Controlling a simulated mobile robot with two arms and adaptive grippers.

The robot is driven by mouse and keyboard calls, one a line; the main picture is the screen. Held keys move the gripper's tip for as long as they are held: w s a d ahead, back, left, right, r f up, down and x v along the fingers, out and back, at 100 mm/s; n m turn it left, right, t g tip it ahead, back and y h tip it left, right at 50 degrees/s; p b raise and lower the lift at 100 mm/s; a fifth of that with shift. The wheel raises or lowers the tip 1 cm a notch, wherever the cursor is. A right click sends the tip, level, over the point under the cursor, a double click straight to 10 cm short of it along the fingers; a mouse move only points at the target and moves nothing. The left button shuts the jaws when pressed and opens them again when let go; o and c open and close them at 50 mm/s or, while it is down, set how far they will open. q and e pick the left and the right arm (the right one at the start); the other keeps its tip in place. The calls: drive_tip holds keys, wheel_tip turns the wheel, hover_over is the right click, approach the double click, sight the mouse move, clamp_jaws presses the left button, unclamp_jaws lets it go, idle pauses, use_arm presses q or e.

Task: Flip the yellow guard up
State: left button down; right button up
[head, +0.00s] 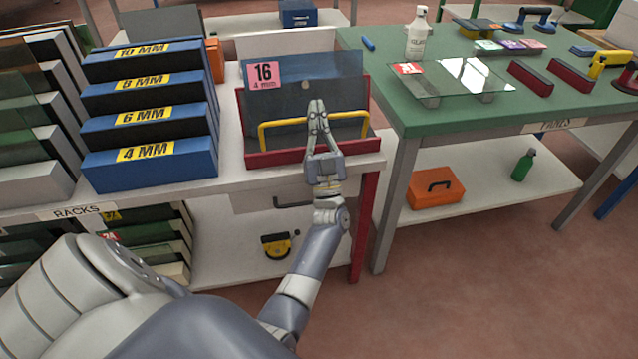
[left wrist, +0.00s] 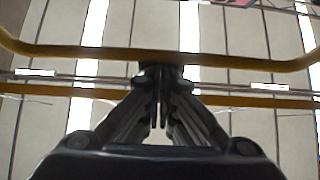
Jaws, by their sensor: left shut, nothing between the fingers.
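The yellow guard (head: 284,122) is a bent bar across the front of a red tray (head: 266,158) on the white rack bench. A glass sheet with a pink label reading 16, 4 mm stands behind it. My left gripper (head: 317,104) is shut and empty, with its fingers over the guard's right half in the head view. In the left wrist view the guard (left wrist: 88,52) runs across the picture just past the shut fingertips (left wrist: 158,100). I cannot tell whether the fingers touch it. My right gripper is in neither view.
Blue racks (head: 150,115) marked by thickness stand left of the tray. A green table (head: 415,115) to the right holds a glass sheet, a white bottle and several tools. An orange toolbox (head: 436,187) sits on its lower shelf.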

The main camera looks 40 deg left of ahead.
use_arm(q)
drive_tip(key=shift+w+a, duration=0.25)
drive_tip(key=shift+w, duration=0.05)
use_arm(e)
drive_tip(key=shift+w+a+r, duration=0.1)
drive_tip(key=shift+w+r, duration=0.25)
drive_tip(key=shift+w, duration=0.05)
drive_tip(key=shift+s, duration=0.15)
